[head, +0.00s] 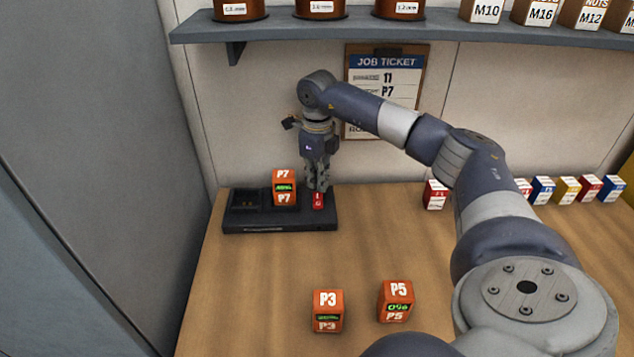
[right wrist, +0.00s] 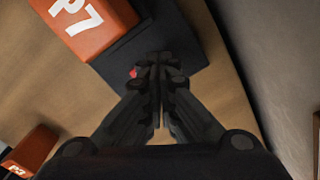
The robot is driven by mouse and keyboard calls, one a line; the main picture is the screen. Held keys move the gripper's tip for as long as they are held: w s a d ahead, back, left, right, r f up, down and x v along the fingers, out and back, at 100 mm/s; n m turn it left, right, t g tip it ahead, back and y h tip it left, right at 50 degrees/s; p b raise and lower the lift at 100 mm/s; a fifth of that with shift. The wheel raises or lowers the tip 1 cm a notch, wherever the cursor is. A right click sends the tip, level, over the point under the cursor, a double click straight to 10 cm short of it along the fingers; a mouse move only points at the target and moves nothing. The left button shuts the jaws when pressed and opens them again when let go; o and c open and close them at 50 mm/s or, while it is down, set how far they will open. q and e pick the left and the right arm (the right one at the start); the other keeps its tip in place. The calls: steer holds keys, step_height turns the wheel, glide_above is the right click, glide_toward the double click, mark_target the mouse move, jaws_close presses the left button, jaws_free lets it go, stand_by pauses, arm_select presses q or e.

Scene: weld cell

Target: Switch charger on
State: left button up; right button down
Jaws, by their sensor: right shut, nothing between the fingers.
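The black charger (head: 280,224) stands on the bench at the back left. An orange battery P7 (head: 284,188) sits upright in it, and the bay to its left looks empty. A red switch (head: 318,200) is on the charger's right part. My right gripper (head: 319,188) is shut and empty, pointing down right at the switch. In the right wrist view the closed fingers (right wrist: 158,62) cover most of the red switch (right wrist: 134,72), beside battery P7 (right wrist: 90,22). I cannot tell whether they touch it. My left gripper is not in view.
Orange batteries P3 (head: 328,310) and P5 (head: 396,300) stand at the front of the bench. Small coloured boxes (head: 570,190) stand at the right.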

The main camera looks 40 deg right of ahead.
mark_target(318, 194)
steer(key=shift+f+b, duration=0.7)
steer(key=shift+f, duration=0.6)
stand_by(0.4)
steer(key=shift+r, duration=0.2)
step_height(318, 194, up, 7)
steer(key=p, duration=0.6)
steer(key=shift+f, duration=0.1)
steer(key=shift+s+f, duration=0.1)
steer(key=shift+f, duration=0.05)
stand_by(0.3)
